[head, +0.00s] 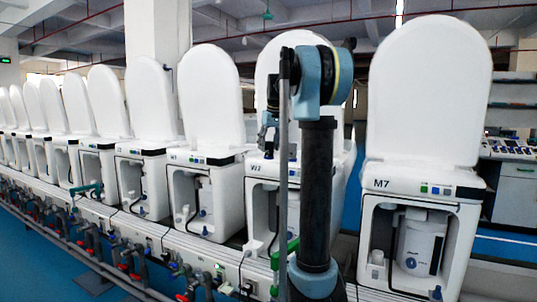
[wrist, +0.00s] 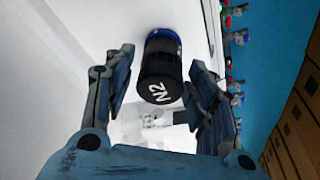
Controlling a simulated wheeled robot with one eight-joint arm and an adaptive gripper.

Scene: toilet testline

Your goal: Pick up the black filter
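The black filter (wrist: 161,80) is a short dark cylinder with a white "N2" mark on its end and a blue band at its far end. In the wrist view it lies ahead of my gripper, against a white surface. My gripper (wrist: 163,72) is open, with one finger on each side of the filter. A gap shows between each finger and the filter, and nothing is held. How deep the filter sits between the fingers is hard to tell. I cannot make out the filter in the head view, where my arm covers part of the middle.
A row of white toilet units with raised lids runs along a bench, including one marked M7 (head: 425,100) at the right. Pipes and valves (head: 120,255) run along the bench's front. Blue floor (head: 30,270) is open at the lower left.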

